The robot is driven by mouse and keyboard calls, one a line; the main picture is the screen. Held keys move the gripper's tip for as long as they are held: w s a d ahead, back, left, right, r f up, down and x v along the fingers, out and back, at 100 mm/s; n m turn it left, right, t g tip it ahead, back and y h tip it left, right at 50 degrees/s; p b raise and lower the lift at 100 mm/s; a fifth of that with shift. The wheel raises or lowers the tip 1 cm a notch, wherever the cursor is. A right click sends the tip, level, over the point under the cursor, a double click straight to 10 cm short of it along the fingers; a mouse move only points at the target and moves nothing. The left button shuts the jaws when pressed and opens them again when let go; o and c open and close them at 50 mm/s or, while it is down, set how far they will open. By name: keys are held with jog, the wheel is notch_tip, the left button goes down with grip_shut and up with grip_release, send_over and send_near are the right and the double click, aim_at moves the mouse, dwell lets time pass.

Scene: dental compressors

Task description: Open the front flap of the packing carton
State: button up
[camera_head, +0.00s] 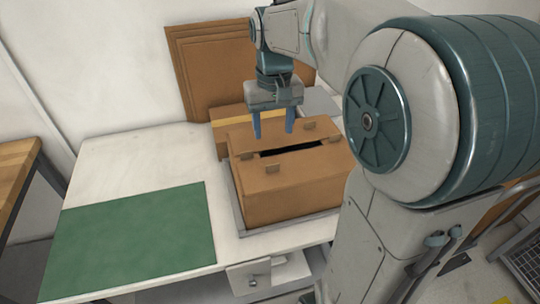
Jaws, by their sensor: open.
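The packing carton (290,199) is a brown box on the right part of the white table. Its top flaps lie nearly flat, with a dark gap between the front flap (295,172) and the back flap. Small raised tabs stand on the flaps. My gripper (273,132) has two blue fingers pointing down. It is open and empty, over the back part of the carton's top. I cannot tell whether the fingertips touch the carton.
The carton sits in a shallow grey tray (240,222). A green mat (135,240) lies on the left of the white table (130,160). Brown panels (205,75) lean on the wall behind. Another taped box (220,128) stands behind the carton. A wooden bench (15,165) is at far left.

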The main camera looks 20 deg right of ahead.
send_near(273, 161)
jog(key=s+f, duration=0.1)
jog(key=f, duration=0.1)
jog(key=s+f, duration=0.1)
jog(key=f, duration=0.1)
jog(key=s+a+f, duration=0.1)
jog(key=f, duration=0.1)
jog(key=shift+s+a+f, duration=0.1)
jog(key=shift+s, duration=0.1)
